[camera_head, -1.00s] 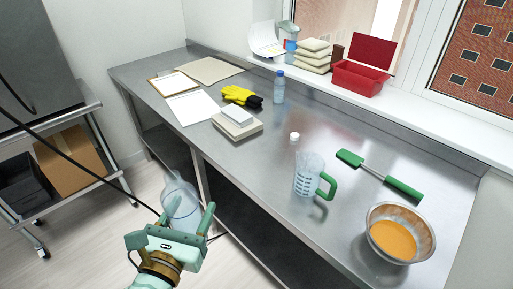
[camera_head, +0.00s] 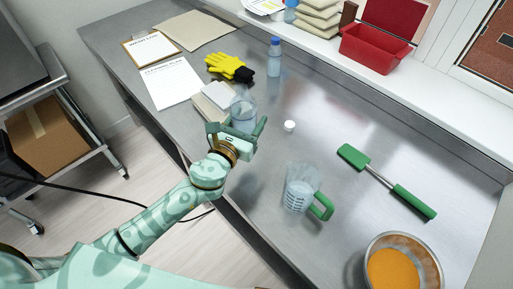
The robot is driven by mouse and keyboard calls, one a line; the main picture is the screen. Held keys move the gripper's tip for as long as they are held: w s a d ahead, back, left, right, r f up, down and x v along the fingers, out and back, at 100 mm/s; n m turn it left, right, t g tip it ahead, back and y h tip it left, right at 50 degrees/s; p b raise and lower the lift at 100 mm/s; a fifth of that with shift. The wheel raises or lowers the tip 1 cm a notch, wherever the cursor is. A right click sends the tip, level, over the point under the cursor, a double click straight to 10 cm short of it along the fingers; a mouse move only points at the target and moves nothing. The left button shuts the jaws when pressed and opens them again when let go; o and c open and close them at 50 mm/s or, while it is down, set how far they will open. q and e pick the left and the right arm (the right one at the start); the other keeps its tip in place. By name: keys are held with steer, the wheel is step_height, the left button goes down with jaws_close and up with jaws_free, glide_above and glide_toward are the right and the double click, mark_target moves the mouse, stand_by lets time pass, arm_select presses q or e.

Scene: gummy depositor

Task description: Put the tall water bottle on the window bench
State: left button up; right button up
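A clear, bluish bottle (camera_head: 243,105) is between the two fingers of my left gripper (camera_head: 236,131), which is shut on it. The bottle looks roughly upright, and its lower part is hidden by the gripper. A smaller clear bottle with a blue cap (camera_head: 274,57) stands farther back on the bench. My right gripper is not in view.
A measuring jug (camera_head: 299,190), green spatula (camera_head: 384,180) and bowl (camera_head: 432,262) are to the right. The bench middle behind the cap is clear.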

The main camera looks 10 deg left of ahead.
arm_select(q)
steer(key=w+d+h, duration=0.1)
steer(key=w+d, duration=0.1)
steer(key=w, duration=0.2)
steer(key=shift+m, duration=0.3)
step_height(320, 180, down, 10)
steer(key=b, duration=0.8)
steer(key=shift+w, duration=0.15)
steer(key=shift+w+r, duration=0.1)
steer(key=shift+r, duration=0.05)
steer(key=o, duration=1.2)
steer(key=shift+o, duration=0.8)
